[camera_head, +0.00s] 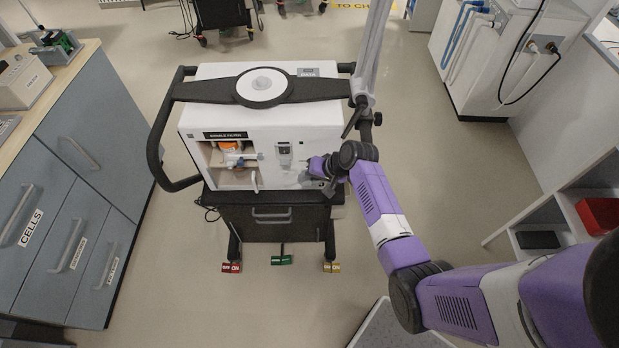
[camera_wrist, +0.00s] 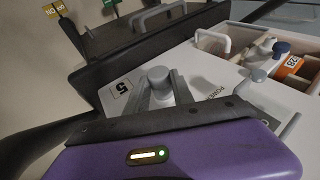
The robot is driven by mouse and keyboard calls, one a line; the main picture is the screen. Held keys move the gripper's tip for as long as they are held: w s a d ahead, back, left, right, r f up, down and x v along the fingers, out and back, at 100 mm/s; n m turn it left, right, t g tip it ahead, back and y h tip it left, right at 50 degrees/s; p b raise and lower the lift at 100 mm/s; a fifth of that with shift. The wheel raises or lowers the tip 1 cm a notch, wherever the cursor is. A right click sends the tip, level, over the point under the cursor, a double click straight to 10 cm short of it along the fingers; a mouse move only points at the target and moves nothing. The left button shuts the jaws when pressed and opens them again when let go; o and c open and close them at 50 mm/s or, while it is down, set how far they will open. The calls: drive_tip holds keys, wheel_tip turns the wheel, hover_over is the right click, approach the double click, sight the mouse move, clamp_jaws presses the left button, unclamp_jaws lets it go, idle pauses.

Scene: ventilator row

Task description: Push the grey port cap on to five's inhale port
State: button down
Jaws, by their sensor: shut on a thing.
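Ventilator five is a white box (camera_head: 225,124) on a dark wheeled cart; a "5" label (camera_wrist: 122,88) shows on its front in the wrist view. My gripper (camera_head: 318,170) is close to the right part of that front. In the wrist view my gripper (camera_wrist: 161,92) is shut with its two grey fingers around the grey port cap (camera_wrist: 159,76), a short round piece beside the "5" label. The cap is at or very near the front panel. The inhale port is hidden behind the cap and fingers, so I cannot tell whether the cap touches it or is seated.
Left of my gripper, an open compartment (camera_head: 236,178) holds a white fitting with a blue-grey end (camera_wrist: 281,48) and an orange item (camera_wrist: 289,67). A white handle (camera_head: 254,182) sticks out below it. A drawer cabinet (camera_head: 75,190) stands left; the floor between is clear.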

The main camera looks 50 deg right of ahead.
drive_tip(key=c, duration=1)
unclamp_jaws()
